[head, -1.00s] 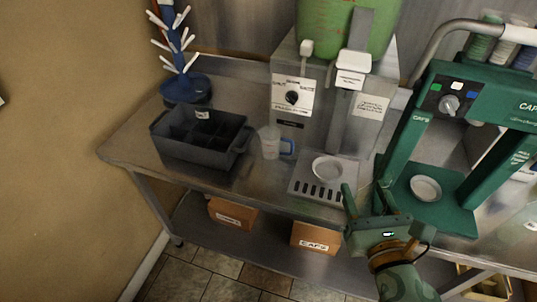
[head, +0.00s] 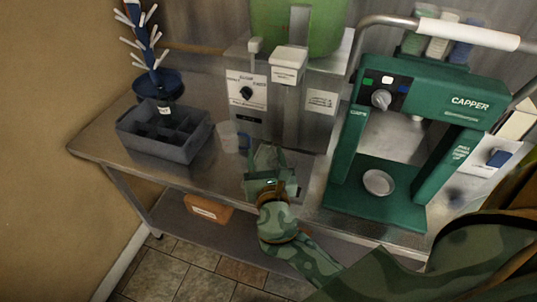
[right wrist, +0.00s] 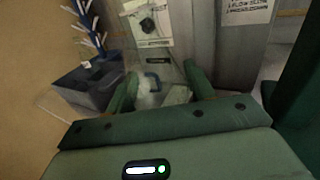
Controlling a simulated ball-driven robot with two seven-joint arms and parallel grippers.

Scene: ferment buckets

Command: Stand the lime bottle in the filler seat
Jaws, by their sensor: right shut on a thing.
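My right gripper (head: 268,168) is over the filler's drip tray, in front of the grey filler (head: 245,100). In the right wrist view its two green fingers (right wrist: 162,90) stand apart around something see-through and faintly green, which I take to be the lime bottle (right wrist: 155,60). Its outline is too faint to tell its base or whether it is upright. The filler seat is hidden behind my gripper in the head view. My left gripper is not in view.
A dark divided crate (head: 190,150) and a blue drying tree (head: 158,84) are farther left. The green capper (head: 425,92) with a round dish (head: 379,183) stands close on the right.

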